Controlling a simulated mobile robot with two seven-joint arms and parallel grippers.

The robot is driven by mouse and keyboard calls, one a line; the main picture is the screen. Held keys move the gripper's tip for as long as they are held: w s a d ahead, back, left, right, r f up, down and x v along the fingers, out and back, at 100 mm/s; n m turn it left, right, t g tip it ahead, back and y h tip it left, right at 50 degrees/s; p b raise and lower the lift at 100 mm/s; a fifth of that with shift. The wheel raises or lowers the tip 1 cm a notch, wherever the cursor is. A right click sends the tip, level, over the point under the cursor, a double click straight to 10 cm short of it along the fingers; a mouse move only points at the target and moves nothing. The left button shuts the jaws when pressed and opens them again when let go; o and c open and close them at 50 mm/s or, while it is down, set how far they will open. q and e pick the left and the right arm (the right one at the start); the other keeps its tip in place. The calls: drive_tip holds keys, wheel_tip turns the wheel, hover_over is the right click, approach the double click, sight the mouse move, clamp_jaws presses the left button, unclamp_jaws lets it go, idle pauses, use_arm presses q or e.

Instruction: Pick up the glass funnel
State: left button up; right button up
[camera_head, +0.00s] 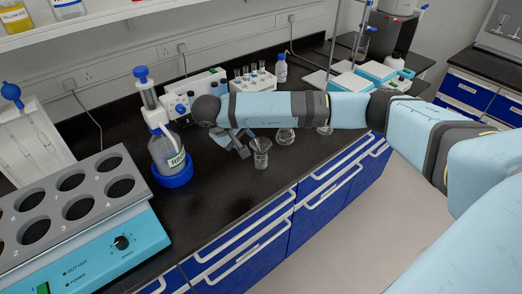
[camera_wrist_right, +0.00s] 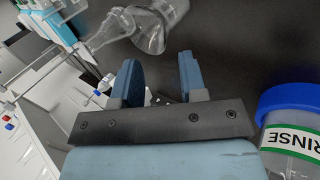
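The glass funnel (camera_head: 260,144) shows in the head view as a clear cone at the top of a small glass vessel on the black bench. My right gripper (camera_head: 238,145) is just left of it, pointing down towards the bench. In the right wrist view my gripper (camera_wrist_right: 160,78) has its two blue fingers apart, with nothing between them. Clear glassware (camera_wrist_right: 155,25) lies beyond the fingertips in that view; its overlapping outlines make funnel and vessel hard to separate. My left gripper is not in view.
A bottle labelled RINSE (camera_head: 168,152) with a blue base stands left of the gripper. A round flask (camera_head: 285,136) is behind the funnel, partly hidden by my arm. A heating block (camera_head: 85,235) fills the left. The bench in front of the funnel is clear to its edge.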

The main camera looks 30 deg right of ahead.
sight(253, 147)
drive_tip(key=p+x, duration=0.1)
drive_tip(key=x, duration=0.5)
drive_tip(key=shift+s+f, duration=0.1)
drive_tip(key=shift+f, duration=0.1)
drive_tip(key=shift+c, duration=0.3)
clamp_jaws()
